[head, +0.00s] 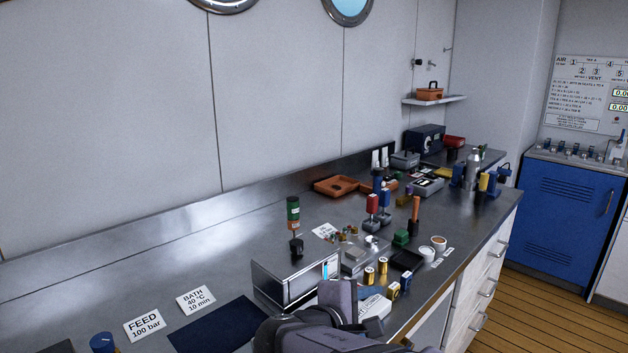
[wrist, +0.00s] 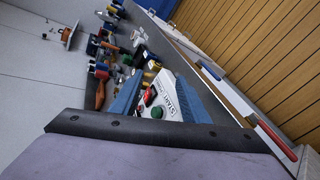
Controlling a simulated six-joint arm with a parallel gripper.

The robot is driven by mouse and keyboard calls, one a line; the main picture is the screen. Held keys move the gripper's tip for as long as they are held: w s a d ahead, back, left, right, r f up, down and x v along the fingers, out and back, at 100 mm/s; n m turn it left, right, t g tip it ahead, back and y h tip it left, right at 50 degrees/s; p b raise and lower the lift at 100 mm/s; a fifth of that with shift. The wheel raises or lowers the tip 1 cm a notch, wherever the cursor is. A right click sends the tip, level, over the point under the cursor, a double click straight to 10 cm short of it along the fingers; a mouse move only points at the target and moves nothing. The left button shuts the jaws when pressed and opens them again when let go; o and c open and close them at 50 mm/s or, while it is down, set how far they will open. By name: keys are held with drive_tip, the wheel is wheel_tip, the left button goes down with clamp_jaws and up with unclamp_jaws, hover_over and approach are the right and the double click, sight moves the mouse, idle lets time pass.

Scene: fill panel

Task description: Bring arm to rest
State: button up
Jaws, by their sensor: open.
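My gripper shows in the wrist view (wrist: 160,80), with its two blue fingers spread apart and nothing held between them. Beyond the fingers, a white box with a START label (wrist: 168,97) carries a green button and a red one. Whether the fingers touch the box is not clear. In the head view my purple-grey arm reaches in from the bottom edge over the front of the steel bench (head: 240,225). The fingertips are hard to make out there.
A steel box (head: 285,285) stands left of my arm. Gold-capped cylinders (head: 369,275), a black tray (head: 406,260) and small cups (head: 439,243) crowd the bench to the right. An orange tray (head: 336,187) lies farther back. The rear left bench is clear. Blue cabinet (head: 565,210) stands far right.

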drive_tip(key=s+d+f+m+g+b, duration=0.25)
drive_tip(key=s+d+f, duration=0.2)
drive_tip(key=f, duration=0.25)
drive_tip(key=s+d+f+m+g+b, duration=0.1)
drive_tip(key=s+d+f+m+g, duration=0.25)
drive_tip(key=s+f, duration=0.3)
drive_tip(key=s+a+f+m+g+y+b, duration=0.2)
drive_tip(key=s+f+m+y+b, duration=0.25)
drive_tip(key=f, duration=0.65)
drive_tip(key=s+a+f+m+g+y+b, duration=0.15)
drive_tip(key=s+f+m+y+b, duration=0.35)
drive_tip(key=f, duration=0.6)
wheel_tip(320, 180, up, 30)
drive_tip(key=n+h+p, duration=0.1)
drive_tip(key=p, duration=2.8)
drive_tip(key=shift+s+g, duration=0.25)
drive_tip(key=shift+g, duration=0.1)
